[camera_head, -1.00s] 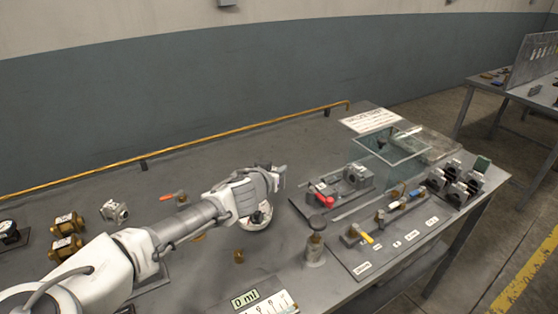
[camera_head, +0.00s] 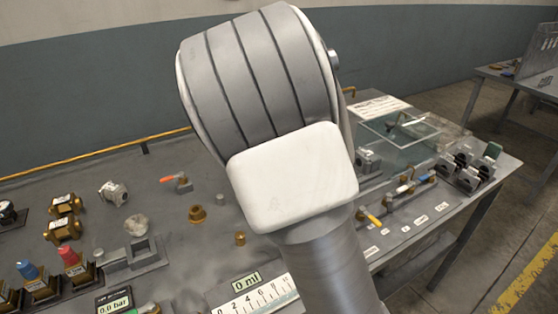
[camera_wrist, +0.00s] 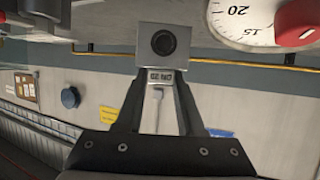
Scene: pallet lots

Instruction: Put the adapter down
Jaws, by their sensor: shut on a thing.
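My gripper (camera_wrist: 161,75) shows in the wrist view, its two dark fingers closed on a grey block with a round dark port, which I take to be the adapter (camera_wrist: 144,61). In the head view my raised arm fills the middle, and both gripper and adapter are out of sight.
A glass case (camera_head: 400,135) stands right. The wrist view shows a dial (camera_wrist: 247,16) and red knob (camera_wrist: 298,22) close by.

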